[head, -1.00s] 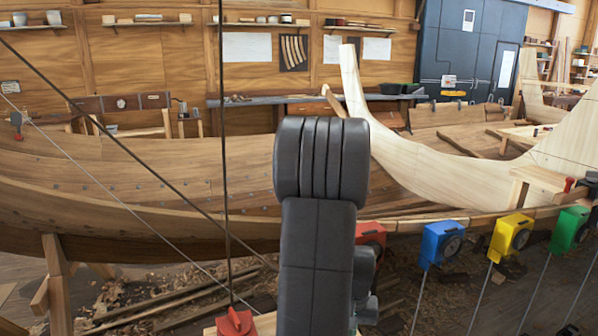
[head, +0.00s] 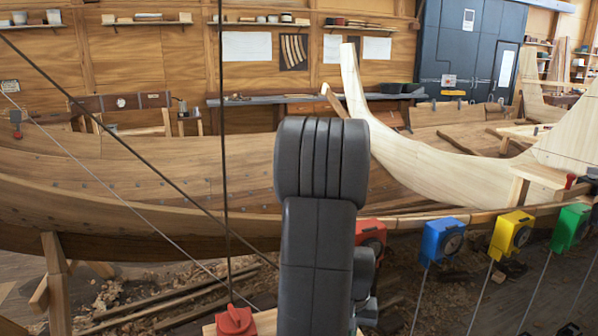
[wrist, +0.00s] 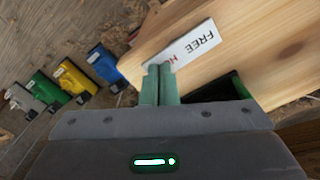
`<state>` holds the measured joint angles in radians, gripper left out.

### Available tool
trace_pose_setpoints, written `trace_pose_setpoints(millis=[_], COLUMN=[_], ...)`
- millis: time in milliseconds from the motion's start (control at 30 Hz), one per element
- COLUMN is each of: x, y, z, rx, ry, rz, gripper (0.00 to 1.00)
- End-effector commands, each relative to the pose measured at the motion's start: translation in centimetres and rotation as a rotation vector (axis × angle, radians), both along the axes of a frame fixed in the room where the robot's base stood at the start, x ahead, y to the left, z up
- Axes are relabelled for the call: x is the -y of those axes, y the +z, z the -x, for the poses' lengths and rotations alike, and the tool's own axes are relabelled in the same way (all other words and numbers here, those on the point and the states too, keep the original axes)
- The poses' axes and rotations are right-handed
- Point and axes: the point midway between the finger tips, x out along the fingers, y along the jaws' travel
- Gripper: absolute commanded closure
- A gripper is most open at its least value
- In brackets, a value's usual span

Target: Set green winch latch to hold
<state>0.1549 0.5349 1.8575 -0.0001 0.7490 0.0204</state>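In the wrist view, the two teal fingers of my gripper (wrist: 159,84) are together over the edge of a light wooden board. Their tips are at a white label plate (wrist: 192,45) reading "FREE" and the start of "HO", the rest hidden behind the fingers. A green part (wrist: 241,86) with a dark hollow shows beside the board, right of the fingers. The latch lever itself is not clearly visible, and I cannot tell whether the fingers touch it. A green box-shaped unit (head: 571,227) hangs at the right in the head view.
Yellow (head: 512,234), blue (head: 443,240) and red (head: 370,236) units stand left of the green one, with thin lines below. A red fitting (head: 235,320) is at the bottom. The plank hull (head: 130,175) fills the middle. My arm blocks the centre.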

Motion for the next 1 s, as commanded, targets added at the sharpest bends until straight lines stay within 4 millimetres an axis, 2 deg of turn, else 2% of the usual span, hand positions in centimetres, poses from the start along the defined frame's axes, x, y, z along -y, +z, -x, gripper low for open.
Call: trace_pose_setpoints(millis=[533, 1000], x=[0.0, 0.0], y=[-0.5, 3.0], z=[0.0, 0.0], rx=[-0.001, 0.000], ry=[0.000, 0.000], rz=[0.000, 0.000], gripper=[1.00, 1.00])
